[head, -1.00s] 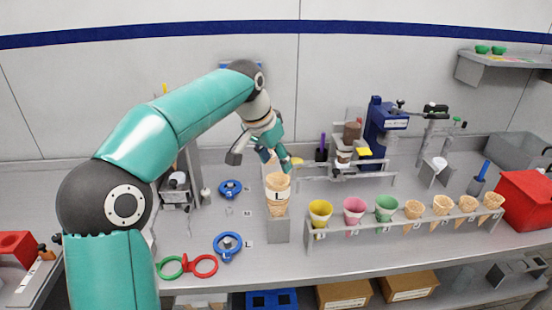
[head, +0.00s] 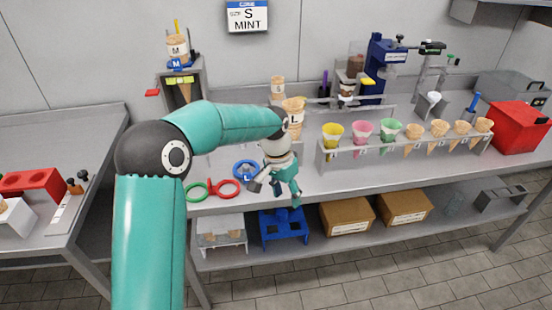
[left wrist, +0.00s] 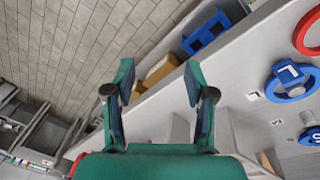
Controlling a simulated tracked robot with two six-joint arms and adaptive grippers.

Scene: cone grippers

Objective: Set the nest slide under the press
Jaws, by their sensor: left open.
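My left gripper (head: 277,190) is near the front edge of the table, just right of a blue ring marked L (head: 246,170). In the left wrist view its fingers (left wrist: 160,95) are wide apart with nothing between them. My arm hides the stand's lower part. My right gripper is not in view.
A green and red ring pair (head: 228,189) lies at the front edge. A cone rack (head: 400,160) and a blue machine (head: 385,60) stand to the right. A red box (head: 520,130) is farther right. The sign (head: 247,16) reads size S, mint. Below are a blue rack (head: 283,227) and cardboard boxes (head: 345,217).

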